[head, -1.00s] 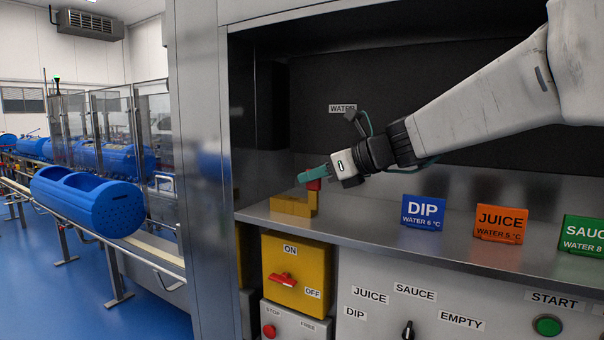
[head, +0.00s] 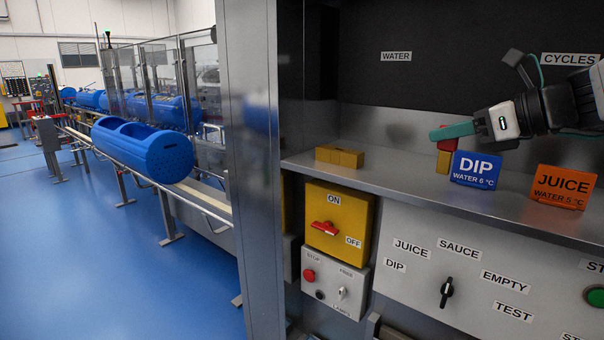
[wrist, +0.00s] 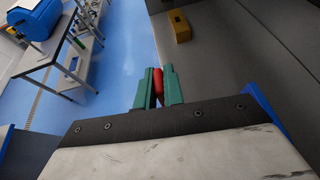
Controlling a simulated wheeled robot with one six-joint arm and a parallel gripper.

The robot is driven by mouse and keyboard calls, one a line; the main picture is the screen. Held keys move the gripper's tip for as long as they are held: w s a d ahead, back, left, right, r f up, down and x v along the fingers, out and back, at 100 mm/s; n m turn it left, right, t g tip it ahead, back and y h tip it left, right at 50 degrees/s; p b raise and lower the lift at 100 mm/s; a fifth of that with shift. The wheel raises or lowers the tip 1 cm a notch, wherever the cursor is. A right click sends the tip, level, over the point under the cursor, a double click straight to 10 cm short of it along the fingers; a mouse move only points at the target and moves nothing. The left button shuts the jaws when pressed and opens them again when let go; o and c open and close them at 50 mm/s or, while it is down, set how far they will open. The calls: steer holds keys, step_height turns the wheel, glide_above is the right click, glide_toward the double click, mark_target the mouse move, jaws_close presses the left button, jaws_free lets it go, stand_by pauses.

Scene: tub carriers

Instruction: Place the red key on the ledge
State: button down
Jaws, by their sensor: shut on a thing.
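My gripper (head: 452,131), with green fingers, is shut on the red key (head: 442,145). A yellow part (head: 443,162) shows directly below the red piece and seems to belong to it. In the wrist view the red key (wrist: 157,84) sits between the two green fingers (wrist: 158,92). The key is in front of the ledge's back wall, just left of the blue DIP card. I cannot tell whether its lower end touches the grey metal ledge (head: 400,180). A yellow block (head: 339,157) lies on the ledge to the left, apart from the key.
The blue DIP card (head: 475,170) and orange JUICE card (head: 563,187) stand on the ledge. Below are a yellow switch box (head: 340,225) with a red handle and a panel with a black knob (head: 447,291). The ledge between yellow block and DIP card is clear.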

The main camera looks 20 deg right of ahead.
steer(key=shift+n+y, duration=0.4)
steer(key=shift+y, duration=0.1)
steer(key=shift+w+d+f, duration=0.4)
steer(key=shift+w+f, duration=0.45)
steer(key=shift+w, duration=1.65)
steer(key=shift+w+d+f, duration=0.35)
steer(key=shift+w+f, duration=0.5)
steer(key=shift+w, duration=1.65)
steer(key=shift+w+d+f, duration=0.4)
steer(key=shift+w+f, duration=0.45)
steer(key=shift+w, duration=1.65)
steer(key=shift+f+g, duration=0.15)
steer(key=shift+g, duration=0.15)
steer(key=c, duration=1.5)
jaws_free()
steer(key=v, duration=1.2)
steer(key=shift+s, duration=0.1)
